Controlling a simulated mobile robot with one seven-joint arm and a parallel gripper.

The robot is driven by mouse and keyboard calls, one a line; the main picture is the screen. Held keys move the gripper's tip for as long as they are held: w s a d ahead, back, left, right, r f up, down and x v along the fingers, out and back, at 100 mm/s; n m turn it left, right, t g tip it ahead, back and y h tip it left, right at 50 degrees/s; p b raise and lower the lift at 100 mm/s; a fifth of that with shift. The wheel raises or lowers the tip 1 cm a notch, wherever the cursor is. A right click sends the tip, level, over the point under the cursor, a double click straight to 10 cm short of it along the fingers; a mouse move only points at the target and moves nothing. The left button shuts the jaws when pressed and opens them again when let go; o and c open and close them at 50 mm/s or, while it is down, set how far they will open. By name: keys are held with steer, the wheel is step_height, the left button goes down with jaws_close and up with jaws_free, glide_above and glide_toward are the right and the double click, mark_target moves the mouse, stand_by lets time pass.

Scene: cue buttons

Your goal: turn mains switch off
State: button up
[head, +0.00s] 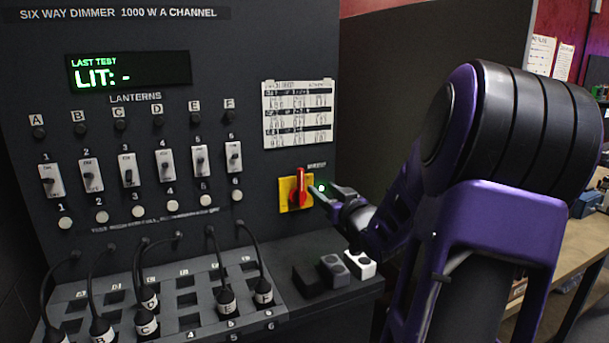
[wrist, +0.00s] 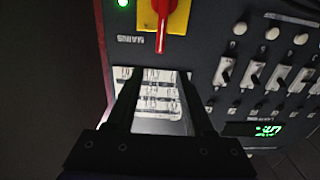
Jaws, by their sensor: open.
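The mains switch is a red handle (head: 300,184) on a yellow plate (head: 284,194), set low on the right of the dark dimmer panel. The handle stands upright in the head view. In the wrist view, which is turned over, the red handle (wrist: 162,28) is at the top, beyond the fingers. A green lamp (head: 320,187) beside the switch is lit; it also shows in the wrist view (wrist: 123,3). My gripper (head: 325,192) is open and empty just right of the switch. I see no contact with the handle.
The display (head: 128,70) reads "LIT: -". Several white-plated sliders (head: 127,170) and round buttons (head: 138,212) sit left of the switch. Plugs on cables (head: 147,323) stand in the sloped socket board below. Small blocks (head: 333,270) lie on the ledge under my gripper.

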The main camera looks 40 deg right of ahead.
mark_target(302, 172)
steer(key=x, duration=1.2)
steer(key=shift+w, duration=0.35)
jaws_close()
stand_by(0.7)
